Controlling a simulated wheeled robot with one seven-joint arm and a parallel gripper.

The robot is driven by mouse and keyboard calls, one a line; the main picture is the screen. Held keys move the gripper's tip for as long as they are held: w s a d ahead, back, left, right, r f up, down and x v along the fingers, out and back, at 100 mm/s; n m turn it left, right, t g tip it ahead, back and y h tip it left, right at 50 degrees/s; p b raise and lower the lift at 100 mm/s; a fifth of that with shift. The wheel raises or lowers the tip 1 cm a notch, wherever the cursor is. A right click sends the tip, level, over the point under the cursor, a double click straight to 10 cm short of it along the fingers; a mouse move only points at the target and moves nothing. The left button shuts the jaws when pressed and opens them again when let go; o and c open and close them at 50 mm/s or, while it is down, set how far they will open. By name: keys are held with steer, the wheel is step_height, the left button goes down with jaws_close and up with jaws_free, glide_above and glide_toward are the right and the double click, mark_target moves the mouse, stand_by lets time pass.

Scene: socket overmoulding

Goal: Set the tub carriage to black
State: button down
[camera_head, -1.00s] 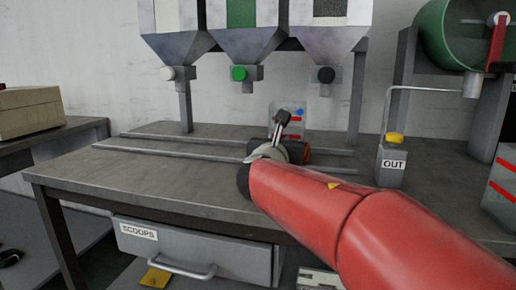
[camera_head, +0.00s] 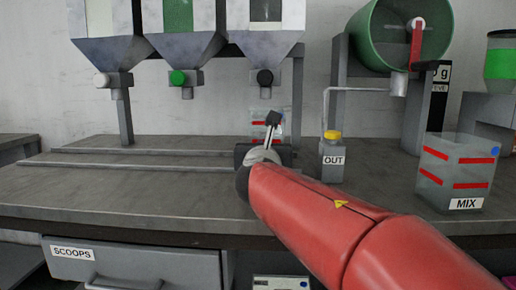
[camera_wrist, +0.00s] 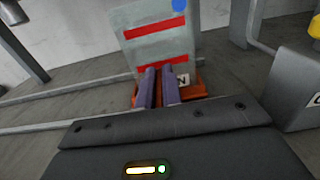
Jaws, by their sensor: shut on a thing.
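The tub (camera_head: 262,124) is clear grey with red bands and a blue dot. It stands on the rails (camera_head: 80,163) below the black-knobbed hopper (camera_head: 265,32), roughly in line with its black knob (camera_head: 265,77). In the wrist view, the tub (camera_wrist: 155,45) rises behind the orange carriage (camera_wrist: 193,90), which bears a partly hidden white label. My gripper (camera_wrist: 161,72) has its two purple fingers close together at the carriage, shut on a part of it that the fingers hide. In the head view, my wrist covers most of the carriage.
The green-knobbed (camera_head: 178,77) and white-knobbed (camera_head: 101,80) hoppers are to the left. The OUT block (camera_head: 332,160) with a yellow button stands close on the right. A MIX tub (camera_head: 455,175) is farther right. The bench's left part is clear.

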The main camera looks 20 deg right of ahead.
steer(key=c, duration=1.6)
jaws_free()
steer(key=shift+s+d, duration=0.1)
steer(key=shift+d, duration=0.25)
steer(key=shift+o, duration=0.2)
steer(key=shift+a, duration=0.1)
steer(key=v, duration=0.7)
steer(key=shift+s+a+p, duration=0.1)
steer(key=shift+s+p, duration=0.25)
steer(key=shift+p, duration=0.05)
